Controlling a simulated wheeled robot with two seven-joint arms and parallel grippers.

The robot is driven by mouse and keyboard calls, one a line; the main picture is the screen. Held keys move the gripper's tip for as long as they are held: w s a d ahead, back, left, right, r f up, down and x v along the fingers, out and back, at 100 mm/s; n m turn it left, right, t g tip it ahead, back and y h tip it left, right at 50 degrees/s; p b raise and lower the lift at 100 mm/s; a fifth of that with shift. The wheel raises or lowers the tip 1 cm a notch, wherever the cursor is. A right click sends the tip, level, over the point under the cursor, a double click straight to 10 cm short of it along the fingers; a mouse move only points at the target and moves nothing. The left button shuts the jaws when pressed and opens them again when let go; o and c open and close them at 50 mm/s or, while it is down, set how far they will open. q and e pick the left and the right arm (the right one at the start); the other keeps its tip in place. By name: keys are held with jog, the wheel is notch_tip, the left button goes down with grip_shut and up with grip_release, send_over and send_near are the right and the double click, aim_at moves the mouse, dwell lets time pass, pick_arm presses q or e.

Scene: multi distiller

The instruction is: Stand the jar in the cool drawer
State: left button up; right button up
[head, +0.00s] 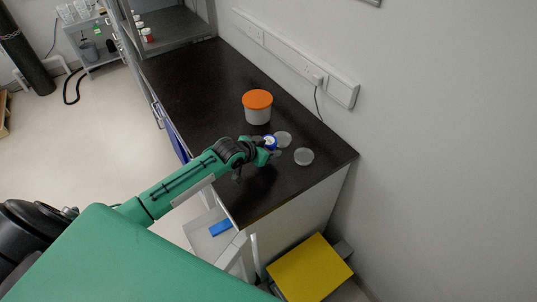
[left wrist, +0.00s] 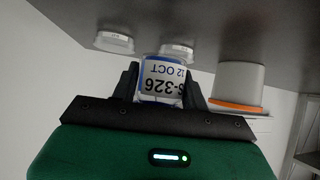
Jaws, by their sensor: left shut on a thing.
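In the left wrist view, which is upside down, the jar (left wrist: 161,80) shows a white label reading "326" and "12 OCT". The fingers of my left gripper (left wrist: 160,88) are shut on its sides. The jar looks upright; I cannot tell whether its base touches the bench. A white drawer (head: 203,240) stands open below the bench's near left edge, with a blue thing (head: 221,228) in it. Its label is not readable. My right gripper is not in view.
An orange-lidded white tub (head: 257,107) stands behind the jar. Two low, round, clear-white dishes (head: 284,138) (head: 304,156) lie to its right. The bench top (head: 190,85) is clear farther back. A yellow-topped box (head: 310,270) stands on the floor beside the bench.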

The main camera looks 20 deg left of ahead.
pick_arm(q)
jog(key=shift+f, duration=1.9)
jog(key=shift+f, duration=0.15)
jog(key=o, duration=1)
